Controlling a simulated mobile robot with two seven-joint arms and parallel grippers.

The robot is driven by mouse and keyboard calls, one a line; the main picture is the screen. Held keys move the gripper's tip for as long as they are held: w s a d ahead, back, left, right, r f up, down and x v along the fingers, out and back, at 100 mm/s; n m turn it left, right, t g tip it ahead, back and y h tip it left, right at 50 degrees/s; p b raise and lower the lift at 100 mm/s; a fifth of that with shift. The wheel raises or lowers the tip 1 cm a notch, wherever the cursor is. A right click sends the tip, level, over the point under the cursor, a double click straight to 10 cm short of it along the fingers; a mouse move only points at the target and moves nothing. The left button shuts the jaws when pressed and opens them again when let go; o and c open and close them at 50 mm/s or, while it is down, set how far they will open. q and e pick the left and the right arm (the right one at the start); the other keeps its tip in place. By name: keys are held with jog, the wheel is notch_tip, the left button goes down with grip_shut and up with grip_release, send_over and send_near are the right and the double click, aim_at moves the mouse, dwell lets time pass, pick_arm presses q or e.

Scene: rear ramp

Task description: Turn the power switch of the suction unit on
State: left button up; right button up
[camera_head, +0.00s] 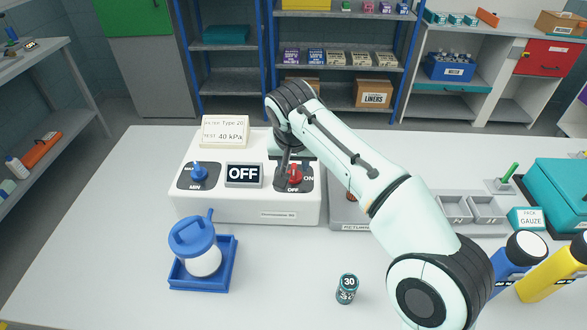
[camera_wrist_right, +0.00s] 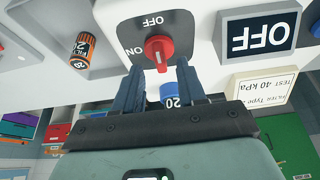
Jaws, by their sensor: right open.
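The suction unit (camera_head: 205,212) is a long white box on the table with a display (camera_head: 244,175) that reads OFF. Its red power switch (camera_head: 295,174) sits on a dark plate marked ON at the right and OFF at the front. In the right wrist view the red switch (camera_wrist_right: 158,48) shows upside down, just beyond my fingertips. My right gripper (camera_head: 287,163) is over the switch plate; the wrist view shows its fingers (camera_wrist_right: 161,72) apart, with nothing gripped. I cannot tell whether a finger touches the knob. My left gripper is not in view.
A blue dial (camera_head: 199,173) is left of the display. A card (camera_head: 225,131) stands at the unit's back edge. A blue-lidded jar (camera_head: 200,249) stands in a blue tray in front. A teal can (camera_head: 347,288) stands at the front. The front-left table is clear.

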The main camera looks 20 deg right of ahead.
jog(key=shift+x, duration=1.3)
grip_shut()
